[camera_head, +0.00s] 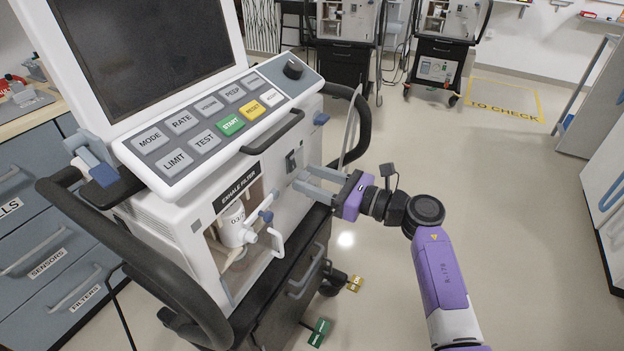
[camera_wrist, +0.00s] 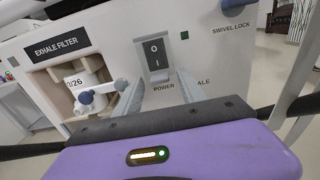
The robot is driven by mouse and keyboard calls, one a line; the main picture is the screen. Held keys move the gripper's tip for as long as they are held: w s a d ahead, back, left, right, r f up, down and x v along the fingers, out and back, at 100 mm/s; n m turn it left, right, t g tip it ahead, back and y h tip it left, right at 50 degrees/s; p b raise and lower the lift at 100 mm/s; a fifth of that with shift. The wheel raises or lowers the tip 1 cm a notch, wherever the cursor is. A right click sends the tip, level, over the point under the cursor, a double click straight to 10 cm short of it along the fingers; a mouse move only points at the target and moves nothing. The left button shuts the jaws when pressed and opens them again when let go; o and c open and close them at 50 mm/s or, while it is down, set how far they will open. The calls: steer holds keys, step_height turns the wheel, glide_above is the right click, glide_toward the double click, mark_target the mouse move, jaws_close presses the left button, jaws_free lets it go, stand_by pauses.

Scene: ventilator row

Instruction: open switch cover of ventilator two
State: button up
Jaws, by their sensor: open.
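A white ventilator with a dark screen (camera_head: 145,45) stands close in front of me. Its power switch (camera_head: 294,160) is on the front panel, right of the exhale filter bay. My gripper (camera_head: 304,178) is open and empty at the panel, just below the switch. In the wrist view its two grey fingers (camera_wrist: 160,86) stand apart, either side of the switch's lower end.
The exhale filter (camera_head: 232,225) with blue knobs sits in an open bay on the left. A black handle (camera_head: 278,133) is above the switch, and a black side rail (camera_head: 362,125) on the right. Two more ventilators (camera_head: 345,25) (camera_head: 446,22) stand behind. Floor at right is clear.

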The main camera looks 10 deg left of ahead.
jaws_close()
steer(key=shift+r, duration=0.15)
